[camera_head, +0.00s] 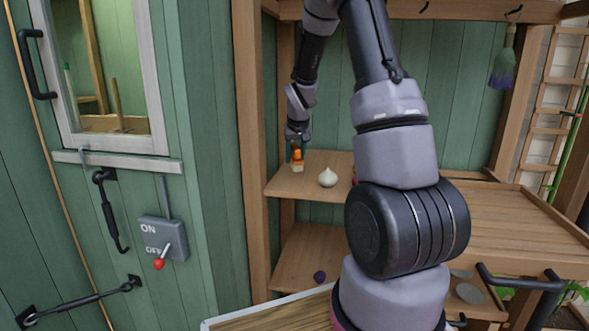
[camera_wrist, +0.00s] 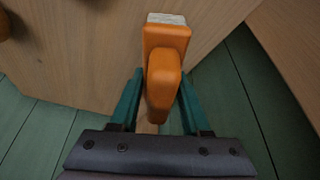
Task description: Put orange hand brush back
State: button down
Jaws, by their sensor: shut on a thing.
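The orange hand brush (camera_head: 297,156) is at the left end of a wooden shelf (camera_head: 285,183). In the wrist view the brush (camera_wrist: 165,65) shows its orange handle and body, with pale bristles at the far end. My gripper (camera_head: 297,147) reaches down to it from above. In the wrist view the teal fingers of my gripper (camera_wrist: 160,80) are on both sides of the handle, shut on it. The bristle end is over or on the wooden shelf board; I cannot tell whether it touches.
A white bulb-shaped thing (camera_head: 328,177) stands on the shelf right of the brush. A dark round thing (camera_head: 319,276) lies on the lower shelf. A wooden post (camera_head: 250,150) borders the shelf's left. A lever switch box (camera_head: 163,239) is on the green wall.

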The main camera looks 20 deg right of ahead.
aim_at(297, 148)
jog(key=shift+f, duration=2.05)
jog(key=shift+f, duration=0.1)
jog(key=shift+c, duration=1.8)
grip_release()
jog(key=v, duration=1.2)
jog(key=s+a+r+t+y, duration=0.1)
jog(key=s+a+r, duration=0.2)
jog(key=s, duration=0.6)
jog(key=s+a+r+m+y, duration=0.1)
jog(key=s+a+r, duration=0.2)
jog(key=s+r, duration=0.4)
jog(key=s+a+r+t, duration=0.1)
jog(key=s+a+r, duration=0.3)
jog(key=s, duration=0.8)
jog(key=shift+r+m+t+y, duration=0.3)
jog(key=shift+r+m+y, duration=0.1)
jog(key=shift+r, duration=0.6)
